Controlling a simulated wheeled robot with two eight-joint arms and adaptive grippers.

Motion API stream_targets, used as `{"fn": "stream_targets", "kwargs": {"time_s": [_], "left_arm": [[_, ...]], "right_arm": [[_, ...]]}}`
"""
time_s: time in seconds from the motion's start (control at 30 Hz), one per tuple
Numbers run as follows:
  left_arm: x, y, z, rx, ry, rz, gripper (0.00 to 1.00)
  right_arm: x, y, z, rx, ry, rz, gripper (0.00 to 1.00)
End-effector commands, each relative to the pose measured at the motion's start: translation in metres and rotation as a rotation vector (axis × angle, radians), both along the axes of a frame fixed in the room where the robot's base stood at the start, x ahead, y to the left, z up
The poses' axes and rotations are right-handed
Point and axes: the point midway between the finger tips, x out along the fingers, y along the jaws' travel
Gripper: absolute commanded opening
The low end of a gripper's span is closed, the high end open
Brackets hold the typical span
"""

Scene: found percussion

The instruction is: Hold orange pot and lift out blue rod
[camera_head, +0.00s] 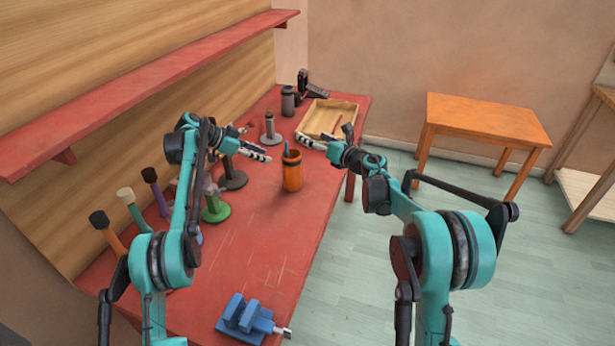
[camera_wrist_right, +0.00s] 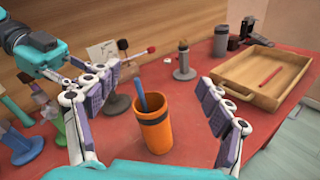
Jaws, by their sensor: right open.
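The orange pot (camera_head: 292,172) stands upright on the red table, and the blue rod (camera_head: 286,149) leans in it with its upper end above the rim. The right wrist view shows the pot (camera_wrist_right: 155,131) and the rod (camera_wrist_right: 142,93) between the fingers of my right gripper (camera_wrist_right: 150,115). That gripper (camera_head: 308,142) is open, to the right of the pot and apart from it. My left gripper (camera_head: 256,147) is to the left of the pot, above the table, apart from pot and rod. Its fingers also show at the upper left of the right wrist view (camera_wrist_right: 95,80); I cannot tell how far they are apart.
A wooden tray (camera_head: 343,104) with a red stick lies at the far end of the red table (camera_head: 262,262). Several mallets and stands line the left side. A blue vise (camera_head: 245,318) sits at the near edge. The table around the pot's front is clear.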

Motion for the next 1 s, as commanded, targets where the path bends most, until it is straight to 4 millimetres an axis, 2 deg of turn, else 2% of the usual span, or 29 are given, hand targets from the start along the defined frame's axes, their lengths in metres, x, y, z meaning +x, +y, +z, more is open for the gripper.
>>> {"fn": "stream_targets", "kwargs": {"time_s": [0.03,0.1,0.2,0.3,0.4,0.53,0.8,1.0], "left_arm": [[0.0,0.0,0.0,0.0,0.0,0.0,0.34],[0.0,0.0,0.0,0.0,0.0,0.0,0.34],[0.0,0.0,0.0,0.0,0.0,0.0,0.34],[0.0,0.0,0.0,0.0,0.0,0.0,0.34],[0.0,0.0,0.0,0.0,0.0,0.0,0.34],[0.0,0.0,0.0,0.0,0.0,0.0,0.34],[0.0,0.0,0.0,0.0,0.0,0.0,0.34],[0.0,0.0,0.0,0.0,0.0,0.0,0.34]], "right_arm": [[0.005,0.006,-0.027,-0.084,-0.008,0.055,0.8],[0.007,0.013,-0.063,-0.2,-0.018,0.133,0.8],[0.005,0.018,-0.106,-0.324,-0.023,0.225,0.8],[0.003,0.02,-0.135,-0.404,-0.024,0.288,0.8],[0.001,0.02,-0.151,-0.447,-0.024,0.322,0.8],[0.005,0.026,-0.161,-0.467,-0.024,0.339,0.8],[0.029,0.057,-0.177,-0.464,-0.024,0.338,0.8],[0.043,0.072,-0.185,-0.464,-0.023,0.336,0.8]]}}
